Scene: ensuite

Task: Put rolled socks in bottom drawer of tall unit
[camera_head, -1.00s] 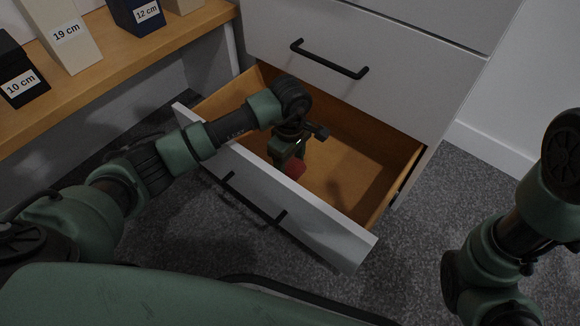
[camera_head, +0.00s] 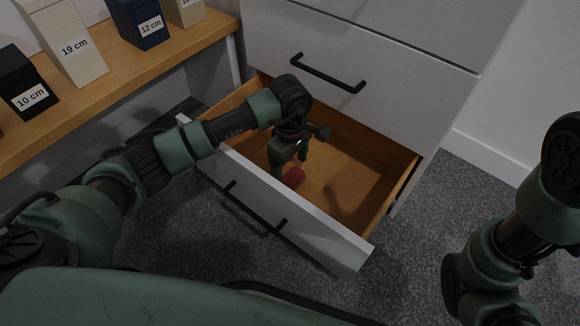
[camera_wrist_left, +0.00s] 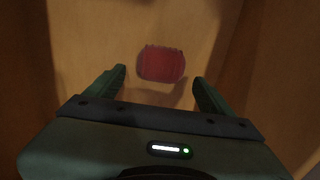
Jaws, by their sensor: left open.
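The bottom drawer (camera_head: 352,172) of the white tall unit (camera_head: 395,100) is pulled open, with a bare wooden inside. My left gripper (camera_head: 284,168) reaches down into it. The red rolled socks (camera_head: 294,177) show at the gripper's lower end. In the left wrist view, the socks (camera_wrist_left: 161,64) are ahead of the open fingertips (camera_wrist_left: 158,84), which stand apart on either side below them. The socks appear to rest on the drawer floor, partly hidden by the gripper in the head view. My right arm shows at the right edge; its gripper is out of view.
The shut drawer above has a black handle (camera_head: 328,73). A wooden shelf (camera_head: 110,85) with labelled boxes, such as the cream 19 cm box (camera_head: 72,45), stands at the left. Grey carpet (camera_head: 440,215) is free to the right of the drawer.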

